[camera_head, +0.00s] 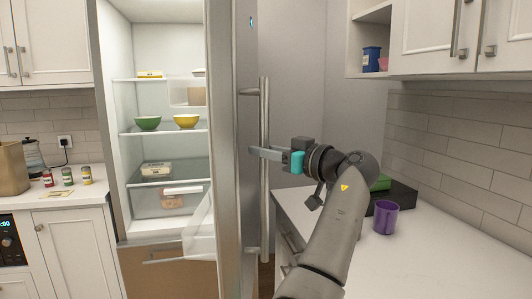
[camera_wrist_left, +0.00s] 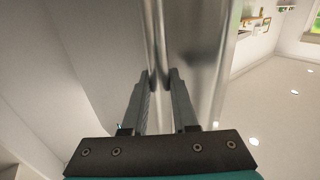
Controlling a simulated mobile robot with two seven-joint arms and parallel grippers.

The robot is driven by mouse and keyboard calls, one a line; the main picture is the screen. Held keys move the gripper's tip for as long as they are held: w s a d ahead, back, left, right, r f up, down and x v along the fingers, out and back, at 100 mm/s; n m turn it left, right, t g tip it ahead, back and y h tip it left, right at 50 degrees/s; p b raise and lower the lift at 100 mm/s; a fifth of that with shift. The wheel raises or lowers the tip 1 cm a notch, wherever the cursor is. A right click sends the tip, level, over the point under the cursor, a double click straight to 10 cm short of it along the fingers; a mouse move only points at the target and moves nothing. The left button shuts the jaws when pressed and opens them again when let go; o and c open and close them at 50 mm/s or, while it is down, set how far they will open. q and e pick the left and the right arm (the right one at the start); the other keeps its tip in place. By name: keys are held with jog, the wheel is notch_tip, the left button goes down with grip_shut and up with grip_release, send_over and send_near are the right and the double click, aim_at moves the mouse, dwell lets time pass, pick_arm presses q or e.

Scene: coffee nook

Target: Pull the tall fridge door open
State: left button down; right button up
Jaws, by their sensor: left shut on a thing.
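The tall fridge (camera_head: 160,110) stands open, with its lit shelves showing. Its door (camera_head: 228,130) is swung out toward me and seen nearly edge-on. The long vertical metal handle (camera_head: 265,215) is on the door's outer face. My left gripper (camera_head: 256,152) is shut on the handle around its middle. In the left wrist view, the two fingers of my left gripper (camera_wrist_left: 160,82) sit on either side of the handle (camera_wrist_left: 157,45). The exact contact at the fingertips is partly hidden. My right gripper is in neither view.
A white counter (camera_head: 430,245) runs at the right, with a purple cup (camera_head: 385,217) and a dark box (camera_head: 395,195) near my left arm. Inside the fridge are a green bowl (camera_head: 147,123) and a yellow bowl (camera_head: 186,121). Small jars (camera_head: 68,176) stand on the left counter.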

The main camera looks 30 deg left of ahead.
pick_arm(q)
jog(key=shift+w+d+r, duration=0.1)
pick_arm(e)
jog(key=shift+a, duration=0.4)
pick_arm(q)
jog(key=c, duration=0.9)
grip_release()
jog(key=shift+o, duration=1.1)
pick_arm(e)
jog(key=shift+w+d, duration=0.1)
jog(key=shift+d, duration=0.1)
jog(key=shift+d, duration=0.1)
